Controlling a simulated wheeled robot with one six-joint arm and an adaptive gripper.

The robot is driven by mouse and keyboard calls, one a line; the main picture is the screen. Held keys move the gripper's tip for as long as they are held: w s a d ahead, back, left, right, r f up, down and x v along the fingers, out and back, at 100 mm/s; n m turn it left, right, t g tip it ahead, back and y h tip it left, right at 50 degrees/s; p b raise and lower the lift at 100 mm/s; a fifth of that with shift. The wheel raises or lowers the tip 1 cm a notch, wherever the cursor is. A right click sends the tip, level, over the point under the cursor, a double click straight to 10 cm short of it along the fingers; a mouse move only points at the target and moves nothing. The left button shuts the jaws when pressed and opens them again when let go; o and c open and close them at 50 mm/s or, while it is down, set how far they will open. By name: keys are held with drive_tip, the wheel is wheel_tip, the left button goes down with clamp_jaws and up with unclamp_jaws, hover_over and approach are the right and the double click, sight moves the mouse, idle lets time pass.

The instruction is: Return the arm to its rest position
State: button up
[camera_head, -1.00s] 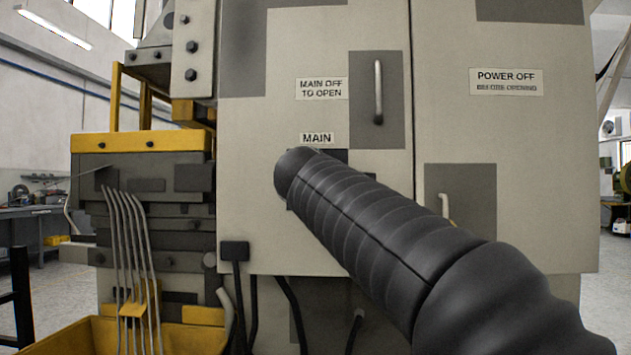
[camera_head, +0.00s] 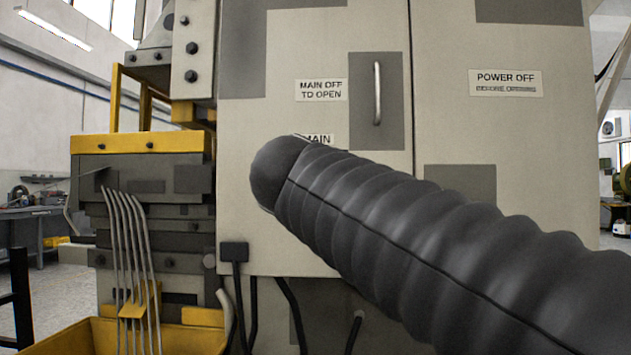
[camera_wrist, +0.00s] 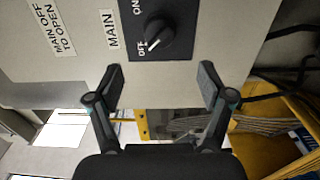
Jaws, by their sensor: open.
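My gripper (camera_wrist: 160,84) is in the wrist view, with its two dark fingers spread apart and nothing between them. It faces the lower edge of the grey cabinet, apart from the rotary main switch (camera_wrist: 163,33). The switch is a black knob on a black plate marked ON and OFF, and its white pointer line is at the OFF side. In the head view my ribbed dark arm crosses from the lower right to the middle of the cabinet (camera_head: 310,235). It hides the switch and part of the MAIN label (camera_head: 318,139); my gripper does not show there.
The cabinet door has a metal handle (camera_head: 377,93). A yellow-topped machine (camera_head: 140,143) stands at the left, with bent rods (camera_head: 130,245) above a yellow bin (camera_head: 85,338). Black cables (camera_head: 290,310) hang below the cabinet. Open floor shows at the far left.

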drive_tip(key=s+d+f+m+g, duration=0.2)
drive_tip(key=f+m+g, duration=0.2)
drive_tip(key=f, duration=0.9)
drive_tip(key=s+d+f+m+g, duration=0.1)
drive_tip(key=s+f+m+g, duration=0.2)
drive_tip(key=f, duration=0.9)
drive_tip(key=s+d+f+m+g, duration=0.2)
drive_tip(key=s+d+f+m, duration=0.3)
drive_tip(key=s+d+f, duration=0.3)
drive_tip(key=s+d+f+m+g, duration=0.3)
drive_tip(key=s+d+f+m, duration=0.2)
drive_tip(key=s+d+f, duration=0.3)
drive_tip(key=s+f, duration=0.4)
drive_tip(key=f, duration=0.1)
drive_tip(key=shift+s+m+y, duration=0.15)
drive_tip(key=shift+m+y, duration=0.15)
drive_tip(key=shift+m, duration=0.1)
drive_tip(key=shift+f, duration=0.1)
